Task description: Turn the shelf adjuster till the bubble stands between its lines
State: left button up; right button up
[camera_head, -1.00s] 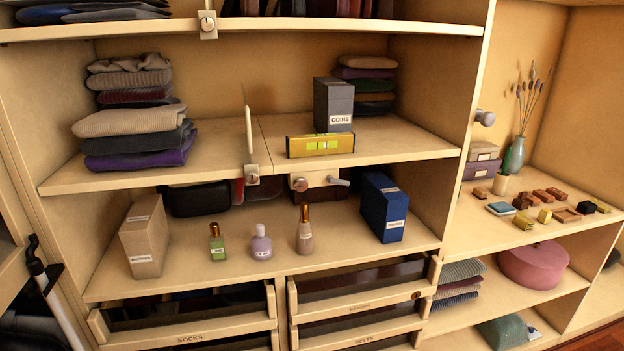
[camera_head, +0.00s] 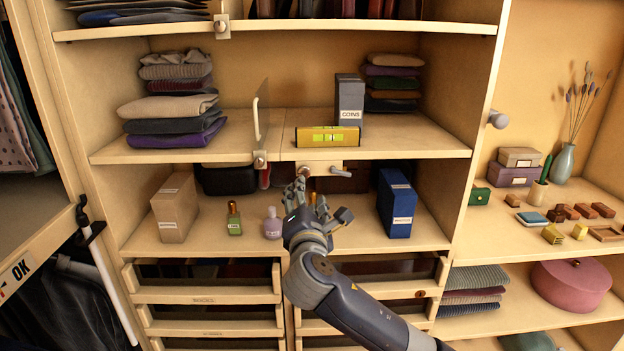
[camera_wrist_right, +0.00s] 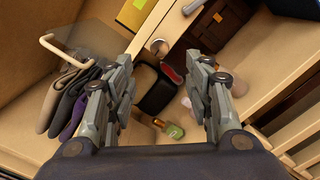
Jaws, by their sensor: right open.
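The yellow spirit level (camera_head: 327,137) lies on the middle shelf (camera_head: 400,143) in front of the COINS box; its green vial shows, but the bubble's place between the lines is too small to tell. The shelf adjuster (camera_head: 320,168) sits under the shelf's front edge, a pale plate with a copper-coloured round part and a grey lever. My right gripper (camera_head: 314,196) is open and empty just below and in front of it. In the right wrist view the adjuster's round part (camera_wrist_right: 158,46) lies ahead, between the open fingers, apart from them. My left gripper is out of view.
A hinged flap (camera_head: 261,110) stands upright left of the level. Perfume bottles, including a green one (camera_head: 234,219), stand on the lower shelf, with a tan box (camera_head: 175,207) left and a blue box (camera_head: 396,204) right. Open drawers (camera_head: 205,290) jut out below.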

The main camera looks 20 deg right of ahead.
aim_at(304, 174)
jog(key=p+x, duration=0.2)
jog(key=x, duration=0.7)
jog(key=shift+w+a+f, duration=0.1)
jog(key=shift+w+a, duration=0.05)
jog(key=shift+w, duration=0.15)
jog(key=shift+p+x, duration=0.35)
jog(key=shift+x, duration=0.4)
jog(key=shift+f, duration=0.1)
jog(key=c, duration=1.1)
